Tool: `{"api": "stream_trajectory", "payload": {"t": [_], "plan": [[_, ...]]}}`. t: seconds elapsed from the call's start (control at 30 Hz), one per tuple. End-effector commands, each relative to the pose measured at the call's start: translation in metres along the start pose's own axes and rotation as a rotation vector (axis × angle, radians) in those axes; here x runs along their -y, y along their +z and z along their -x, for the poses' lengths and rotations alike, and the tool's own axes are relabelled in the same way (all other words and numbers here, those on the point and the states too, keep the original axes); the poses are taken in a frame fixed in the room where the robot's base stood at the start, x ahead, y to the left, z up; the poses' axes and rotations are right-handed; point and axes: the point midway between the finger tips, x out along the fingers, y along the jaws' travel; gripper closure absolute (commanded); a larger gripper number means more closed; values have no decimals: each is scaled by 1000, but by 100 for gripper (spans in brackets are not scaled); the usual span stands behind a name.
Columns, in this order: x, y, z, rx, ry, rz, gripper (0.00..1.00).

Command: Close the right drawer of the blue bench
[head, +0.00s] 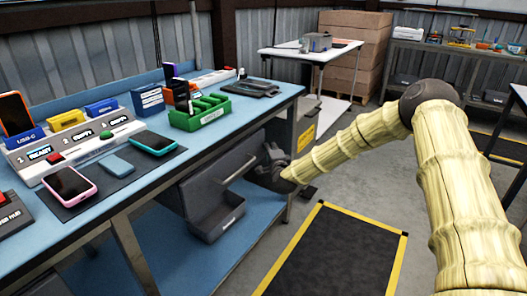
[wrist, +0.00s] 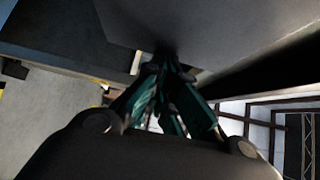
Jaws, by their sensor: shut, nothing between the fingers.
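The blue bench (head: 235,133) runs along the left of the head view. Under its right part is a grey drawer front (head: 208,183) with a pale bar handle (head: 240,168). How far this drawer stands out is hard to tell. My gripper (head: 276,170) is at the right end of the drawer front, beyond the handle and below the bench top. In the wrist view my gripper (wrist: 166,62) has its teal-sided fingers together and empty. Their tips are at or very near a grey panel (wrist: 230,35); contact is unclear.
A grey open bin (head: 216,222) sits below the drawer, above the blue lower shelf (head: 180,265). Phones, a green holder (head: 200,112) and a charging station (head: 75,145) are on the bench top. A black floor mat (head: 335,250) with yellow edges lies in front. Cartons (head: 355,55) stand behind.

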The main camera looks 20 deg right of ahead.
Motion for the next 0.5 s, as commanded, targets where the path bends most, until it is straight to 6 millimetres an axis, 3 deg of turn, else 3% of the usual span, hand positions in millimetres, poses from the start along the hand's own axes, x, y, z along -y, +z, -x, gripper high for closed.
{"api": "stream_trajectory", "payload": {"t": [0.5], "plan": [[4,4,-3,4,-5,-1,100]]}}
